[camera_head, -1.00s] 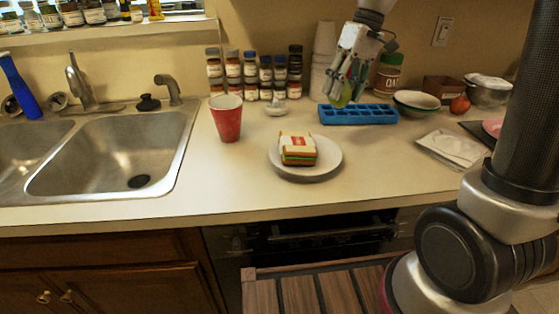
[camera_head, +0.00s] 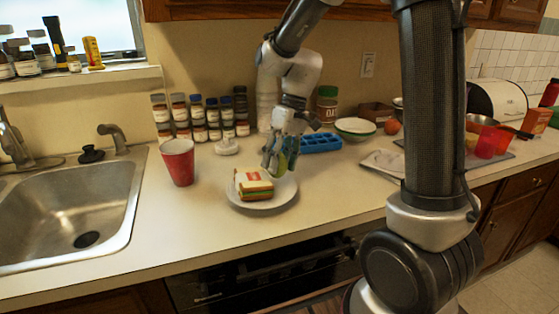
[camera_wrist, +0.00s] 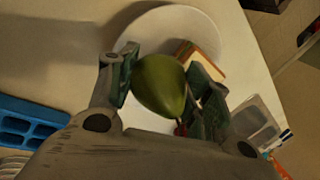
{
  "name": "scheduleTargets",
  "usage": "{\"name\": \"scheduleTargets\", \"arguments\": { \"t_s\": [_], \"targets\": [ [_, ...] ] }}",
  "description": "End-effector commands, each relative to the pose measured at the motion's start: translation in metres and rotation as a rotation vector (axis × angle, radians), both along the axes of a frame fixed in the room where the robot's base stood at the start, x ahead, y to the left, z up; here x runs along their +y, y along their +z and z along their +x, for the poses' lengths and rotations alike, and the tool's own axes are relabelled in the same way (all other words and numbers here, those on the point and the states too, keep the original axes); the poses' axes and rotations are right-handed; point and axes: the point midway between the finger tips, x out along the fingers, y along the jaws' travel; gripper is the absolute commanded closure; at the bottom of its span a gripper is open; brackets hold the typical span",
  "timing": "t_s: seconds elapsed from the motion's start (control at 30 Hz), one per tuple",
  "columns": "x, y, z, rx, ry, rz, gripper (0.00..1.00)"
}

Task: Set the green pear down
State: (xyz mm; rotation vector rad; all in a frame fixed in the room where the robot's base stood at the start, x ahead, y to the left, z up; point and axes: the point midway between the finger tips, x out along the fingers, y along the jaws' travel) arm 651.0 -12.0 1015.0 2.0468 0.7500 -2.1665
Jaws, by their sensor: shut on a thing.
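The green pear (camera_wrist: 160,84) is between the two fingers of my gripper (camera_wrist: 162,88) in the wrist view. In the head view my gripper (camera_head: 281,158) is low at the back right of the white plate (camera_head: 285,198), and only a sliver of the pear shows between the fingers. The wrist view shows the plate (camera_wrist: 150,22) behind the pear. A sandwich (camera_head: 253,184) lies on the plate, left of my gripper. I cannot tell whether the pear touches the plate.
A red cup (camera_head: 179,162) stands left of the plate. A blue ice tray (camera_head: 321,142) lies behind and right of my gripper. Several spice jars (camera_head: 197,118) line the wall. The sink (camera_head: 75,215) is at the left. The counter in front of the plate is clear.

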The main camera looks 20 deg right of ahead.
Motion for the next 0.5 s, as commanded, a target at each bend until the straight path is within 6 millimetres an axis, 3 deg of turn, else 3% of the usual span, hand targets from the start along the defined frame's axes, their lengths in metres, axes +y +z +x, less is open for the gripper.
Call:
{"name": "scheduleTargets", "arguments": {
  "t_s": [0.5],
  "targets": [
    [0.0000,-0.0087,-0.0002,0.000,0.000,0.000,0.78]
  ]
}}
